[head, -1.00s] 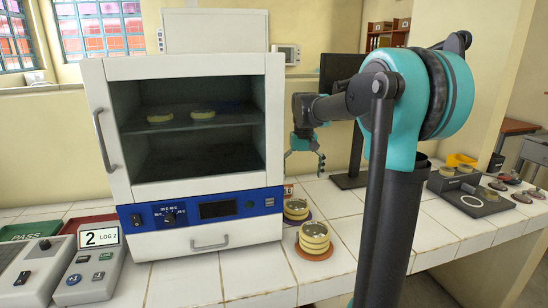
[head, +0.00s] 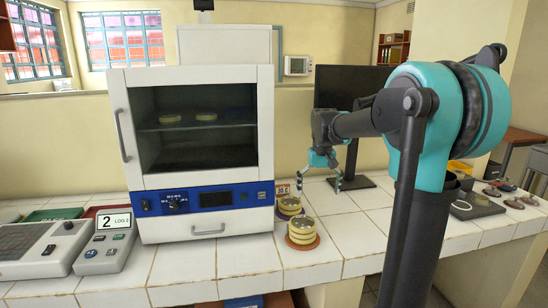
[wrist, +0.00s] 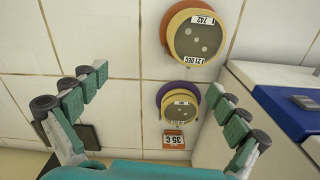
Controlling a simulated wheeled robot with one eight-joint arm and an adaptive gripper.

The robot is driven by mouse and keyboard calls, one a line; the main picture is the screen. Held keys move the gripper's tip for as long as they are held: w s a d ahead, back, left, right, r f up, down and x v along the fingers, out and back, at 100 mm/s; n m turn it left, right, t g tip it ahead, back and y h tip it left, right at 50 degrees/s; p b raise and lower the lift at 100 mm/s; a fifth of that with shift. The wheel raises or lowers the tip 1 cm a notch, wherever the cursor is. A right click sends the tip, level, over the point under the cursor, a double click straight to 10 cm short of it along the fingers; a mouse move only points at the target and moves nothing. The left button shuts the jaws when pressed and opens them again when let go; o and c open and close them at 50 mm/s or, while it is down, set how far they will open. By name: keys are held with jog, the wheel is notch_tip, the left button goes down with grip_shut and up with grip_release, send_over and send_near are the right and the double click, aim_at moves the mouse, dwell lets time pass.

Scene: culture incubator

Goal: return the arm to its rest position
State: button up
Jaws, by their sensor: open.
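My gripper (head: 331,182) hangs to the right of the incubator (head: 200,150), over the white tiled bench. In the wrist view its fingers (wrist: 157,128) are spread wide with nothing between them. Two stacks of culture dishes stand below it: one on an orange mat (head: 302,246) nearer the front, one on a purple mat (wrist: 161,91) behind it. The wrist view shows the front stack's top dish (wrist: 198,36) labelled 742 and the rear stack's top dish (wrist: 180,110). Neither stack touches the gripper. The incubator door is closed, and two dishes (head: 170,118) (head: 206,116) show on its shelf.
A 35 C card (wrist: 174,139) stands by the rear stack. A dark monitor (head: 345,88) stands behind my arm. A counter device reading 2 (head: 107,238) and a keypad unit (head: 40,245) are at left. More dishes and a dark tray (head: 475,207) lie at right.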

jog(key=s+d+f+t, duration=0.2)
jog(key=s+f, duration=0.7)
jog(key=s, duration=0.2)
jog(key=s+d+f+t, duration=0.1)
jog(key=s+f, duration=0.8)
jog(key=s, duration=0.3)
jog(key=shift+d+f+t, duration=0.3)
jog(key=shift+d+t, duration=0.1)
